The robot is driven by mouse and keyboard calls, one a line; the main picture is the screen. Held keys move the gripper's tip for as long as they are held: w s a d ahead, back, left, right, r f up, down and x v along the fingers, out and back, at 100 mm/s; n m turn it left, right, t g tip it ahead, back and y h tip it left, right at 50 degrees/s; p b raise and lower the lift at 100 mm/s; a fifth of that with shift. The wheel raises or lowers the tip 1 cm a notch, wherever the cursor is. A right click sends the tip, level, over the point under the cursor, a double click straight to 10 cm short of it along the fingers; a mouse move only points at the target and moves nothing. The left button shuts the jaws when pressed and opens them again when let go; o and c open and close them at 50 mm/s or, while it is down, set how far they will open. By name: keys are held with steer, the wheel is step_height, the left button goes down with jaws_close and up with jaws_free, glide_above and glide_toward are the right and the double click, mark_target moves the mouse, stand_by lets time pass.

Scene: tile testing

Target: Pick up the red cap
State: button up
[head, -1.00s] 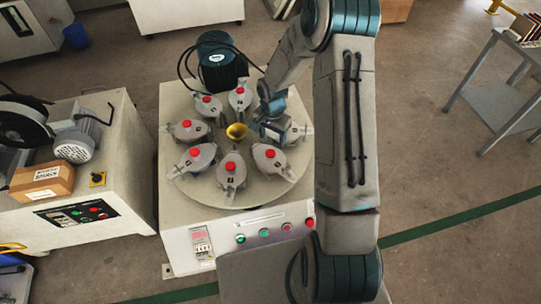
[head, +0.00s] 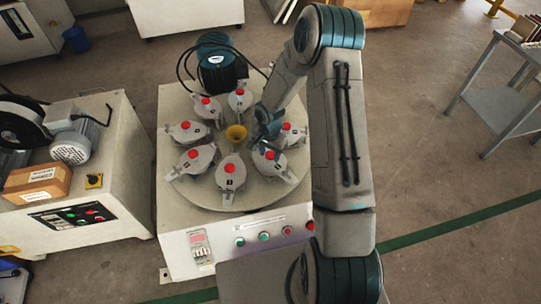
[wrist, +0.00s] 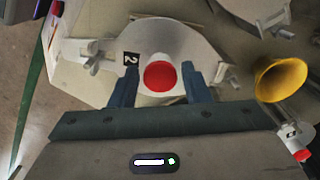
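Several grey lidded pots with red caps stand in a ring on a round turntable (head: 245,200). In the wrist view, a red cap (wrist: 160,76) sits on a pot lid (wrist: 185,45) marked 2. My gripper (wrist: 161,78) is open, its two blue fingers on either side of this cap with a gap on each side. In the head view my gripper (head: 266,137) is over the right side of the turntable, close to the front right pot's red cap (head: 270,155). The height of the fingertips above the lid is hard to tell.
A yellow funnel (head: 236,133) stands at the turntable's centre, right of the fingers in the wrist view (wrist: 281,80). A dark motor (head: 216,62) with cables stands behind. Another machine (head: 110,190) is at left, a grey table (head: 505,95) at right.

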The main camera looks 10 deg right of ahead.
steer(key=c, duration=0.6)
steer(key=shift+o, duration=0.2)
steer(key=shift+r, duration=0.1)
